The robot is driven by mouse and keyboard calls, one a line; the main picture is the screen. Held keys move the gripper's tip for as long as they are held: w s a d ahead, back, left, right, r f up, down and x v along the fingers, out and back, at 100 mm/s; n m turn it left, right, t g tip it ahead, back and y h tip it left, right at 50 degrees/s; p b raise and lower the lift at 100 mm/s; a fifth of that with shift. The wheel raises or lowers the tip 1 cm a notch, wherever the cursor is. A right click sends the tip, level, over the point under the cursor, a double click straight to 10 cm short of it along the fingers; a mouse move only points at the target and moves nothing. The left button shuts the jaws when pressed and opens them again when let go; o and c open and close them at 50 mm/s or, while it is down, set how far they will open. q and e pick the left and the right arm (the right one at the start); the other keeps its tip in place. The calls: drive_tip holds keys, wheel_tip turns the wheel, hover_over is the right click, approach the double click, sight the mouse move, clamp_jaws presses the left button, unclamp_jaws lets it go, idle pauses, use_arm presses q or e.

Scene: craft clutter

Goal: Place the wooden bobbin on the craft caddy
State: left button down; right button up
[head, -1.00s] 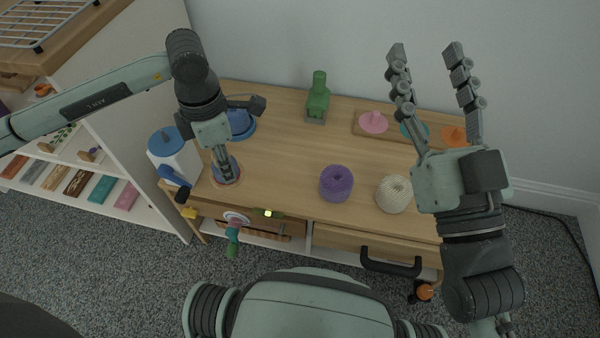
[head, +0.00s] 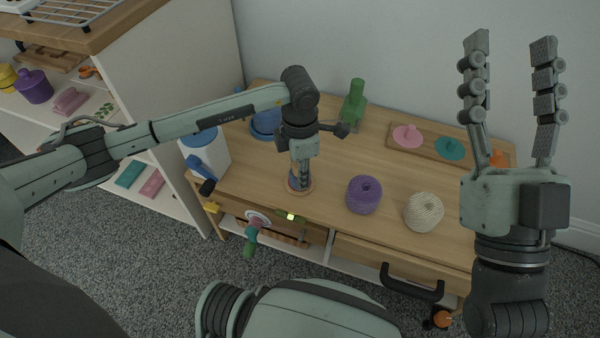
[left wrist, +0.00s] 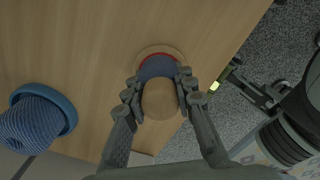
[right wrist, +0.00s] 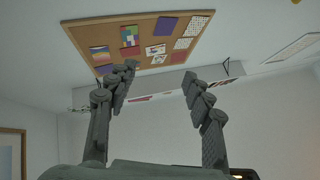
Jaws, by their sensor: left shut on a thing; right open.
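The wooden bobbin (head: 299,189), with pale wooden flanges and blue-and-red winding, is upright over the wooden tabletop near its front edge. My left gripper (head: 299,180) is shut on it from above. In the left wrist view the bobbin (left wrist: 160,99) sits between the fingers (left wrist: 160,93); I cannot tell whether its lower flange touches the wood. The wheeled wooden cart (head: 330,150) with drawers and a black handle appears to be the craft caddy. My right gripper (head: 510,100) is open and empty, raised at the right; its fingers also show in the right wrist view (right wrist: 158,85).
Purple yarn (head: 364,195) and cream yarn (head: 423,211) stand right of the bobbin. A white blue-lidded container (head: 207,155) stands left.

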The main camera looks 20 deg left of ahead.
use_arm(q)
drive_tip(key=c, duration=1.3)
unclamp_jaws()
drive_tip(key=shift+f, duration=0.1)
drive_tip(key=shift+o, duration=0.2)
use_arm(e)
drive_tip(key=shift+s+d+r, duration=0.15)
drive_tip(key=shift+r, duration=0.1)
use_arm(q)
wheel_tip(320, 180, up, 12)
drive_tip(key=shift+r+p, duration=0.2)
drive_tip(key=shift+p, duration=0.7)
use_arm(e)
drive_tip(key=f+g, duration=0.1)
drive_tip(key=w+a+f+g, duration=0.1)
drive_tip(key=f+g, duration=0.1)
drive_tip(key=f, duration=0.1)
drive_tip(key=shift+w+a+h, duration=0.3)
drive_tip(key=shift+w, duration=0.1)
